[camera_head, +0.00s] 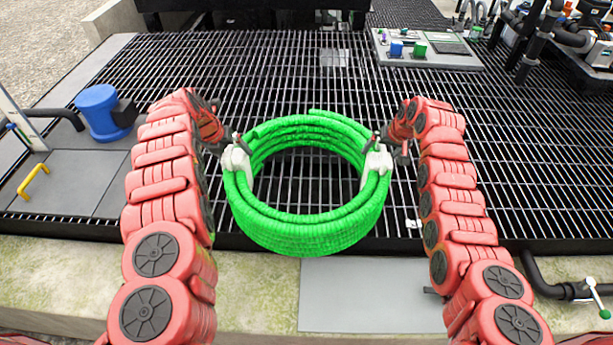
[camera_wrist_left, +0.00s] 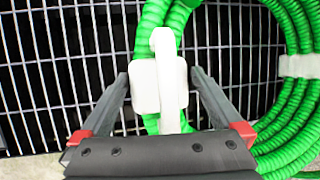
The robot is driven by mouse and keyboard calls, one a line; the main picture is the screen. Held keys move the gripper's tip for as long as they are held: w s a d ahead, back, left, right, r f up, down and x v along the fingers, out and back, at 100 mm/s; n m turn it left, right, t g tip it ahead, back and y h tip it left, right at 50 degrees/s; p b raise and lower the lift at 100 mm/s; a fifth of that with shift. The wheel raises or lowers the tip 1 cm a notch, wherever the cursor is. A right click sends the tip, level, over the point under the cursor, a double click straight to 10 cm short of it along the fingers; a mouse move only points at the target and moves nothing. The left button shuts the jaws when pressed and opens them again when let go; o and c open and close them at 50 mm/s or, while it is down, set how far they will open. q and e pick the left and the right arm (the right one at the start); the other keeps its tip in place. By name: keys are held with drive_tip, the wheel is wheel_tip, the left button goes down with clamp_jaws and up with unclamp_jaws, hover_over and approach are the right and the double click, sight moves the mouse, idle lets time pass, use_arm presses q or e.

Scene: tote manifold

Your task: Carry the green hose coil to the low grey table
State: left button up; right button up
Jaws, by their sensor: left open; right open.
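The green hose coil (camera_head: 305,226) lies flat at the front edge of the black grating, with a white handle (camera_head: 237,163) on its left and another white handle (camera_head: 378,162) on its right. My left gripper (camera_head: 232,146) is open at the left handle. In the left wrist view its fingers (camera_wrist_left: 158,82) stand either side of the white handle (camera_wrist_left: 165,85), with gaps visible. My right gripper (camera_head: 386,146) is open at the right handle; its fingertips are small here, and contact is unclear. I cannot tell which grey surface is the low grey table.
A flat grey panel (camera_head: 370,295) lies in front of the coil. Grey plates (camera_head: 80,180) and a blue motor-like part (camera_head: 100,110) are at left. A grey panel with blue and green blocks (camera_head: 440,58) is at back right. A black pipe (camera_head: 545,285) is at front right.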

use_arm(q)
clamp_jaws()
use_arm(e)
clamp_jaws()
use_arm(q)
drive_tip(key=shift+r, duration=0.1)
use_arm(e)
drive_tip(key=shift+r, duration=0.1)
